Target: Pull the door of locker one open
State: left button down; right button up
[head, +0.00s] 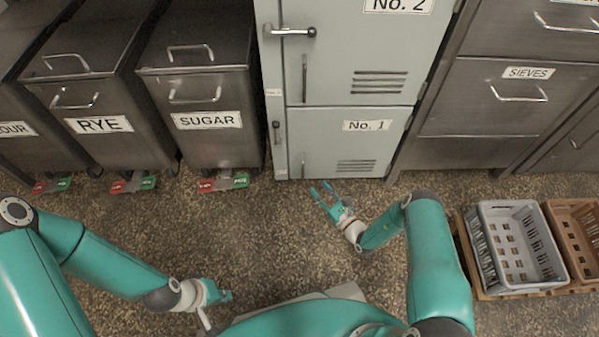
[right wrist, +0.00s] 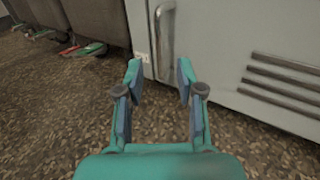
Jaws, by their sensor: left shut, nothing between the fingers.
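The locker one door (head: 350,144), pale grey-green with a "No. 1" label and a vent, is shut at the bottom of the locker. Its upright bar handle (right wrist: 165,40) shows near the door's left edge in the right wrist view. My right gripper (head: 322,192) is open and empty, low in front of the door's lower left part. In the right wrist view its open fingers (right wrist: 160,72) point toward the handle, apart from it. My left gripper (head: 226,297) is shut and empty above the floor at the lower left, well away from the locker.
The "No. 2" door (head: 345,50) above is shut, with a lever handle (head: 290,31). The sugar bin (head: 205,90) stands left, the sieves drawer unit (head: 500,100) right. A grey crate (head: 480,245) sits right of my right arm. Floor before the locker is clear.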

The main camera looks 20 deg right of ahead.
aim_at(303, 169)
jog(key=shift+b+x, duration=1.8)
jog(key=shift+x, duration=3.6)
jog(key=shift+a, duration=0.1)
grip_shut()
